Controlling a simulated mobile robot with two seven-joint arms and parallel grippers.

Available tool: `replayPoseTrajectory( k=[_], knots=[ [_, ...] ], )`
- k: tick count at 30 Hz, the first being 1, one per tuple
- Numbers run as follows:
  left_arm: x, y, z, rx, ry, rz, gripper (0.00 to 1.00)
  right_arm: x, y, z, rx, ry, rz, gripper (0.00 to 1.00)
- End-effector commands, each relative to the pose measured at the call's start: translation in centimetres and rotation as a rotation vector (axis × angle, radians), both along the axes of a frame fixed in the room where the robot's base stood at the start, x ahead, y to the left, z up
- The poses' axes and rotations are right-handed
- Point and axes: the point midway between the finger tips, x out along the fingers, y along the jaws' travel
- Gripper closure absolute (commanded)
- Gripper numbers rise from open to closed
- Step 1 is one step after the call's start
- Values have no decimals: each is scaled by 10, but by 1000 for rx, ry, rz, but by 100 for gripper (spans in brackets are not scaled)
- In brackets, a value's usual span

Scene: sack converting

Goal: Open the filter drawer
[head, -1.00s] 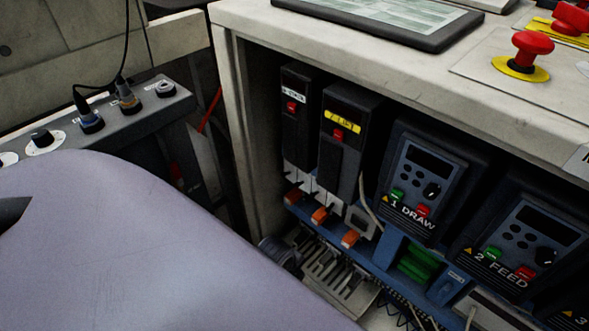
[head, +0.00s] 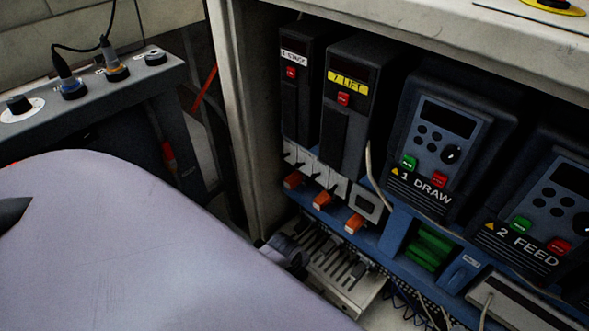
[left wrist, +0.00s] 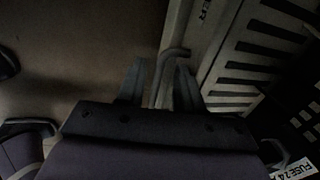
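In the left wrist view, my left gripper (left wrist: 159,85) has its two dark fingers apart. A grey bent bar handle (left wrist: 174,53) runs down between the fingers, with narrow gaps seeming to show on both sides. The handle is beside a pale panel edge (left wrist: 181,30) with lettering ending in "ER", possibly the filter drawer front; the rest of the word is cut off. The view is dark, so I cannot tell whether a finger touches the handle.
A slotted panel (left wrist: 262,52) lies right of the handle. The head view shows an open cabinet with a "1 DRAW" drive (head: 437,140), a "2 FEED" drive (head: 545,205) and black modules (head: 346,110). A grey connector box (head: 95,95) with cables stands at left. My lavender arm fills the lower left.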

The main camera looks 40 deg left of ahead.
Motion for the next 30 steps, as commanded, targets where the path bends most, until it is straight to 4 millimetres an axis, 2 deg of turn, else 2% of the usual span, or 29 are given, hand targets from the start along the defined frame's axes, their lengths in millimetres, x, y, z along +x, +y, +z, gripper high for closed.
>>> replayPoseTrajectory(
  k=[5, 6, 9, 30],
  knots=[
    [0, 0, 0, 0, 0, 0, 64, 0, 0, 1, 1, 0, 1, 52],
    [0, 0, 0, 0, 0, 1, 71, 0, 0, 1, 1, 0, 0, 52],
    [0, 0, 0, 0, 0, 1, 100, 0, 0, 1, 0, 0, 0, 52],
    [0, 0, 0, -1, 0, 3, 100, 0, 0, 0, -1, -1, -1, 52]
  ],
)
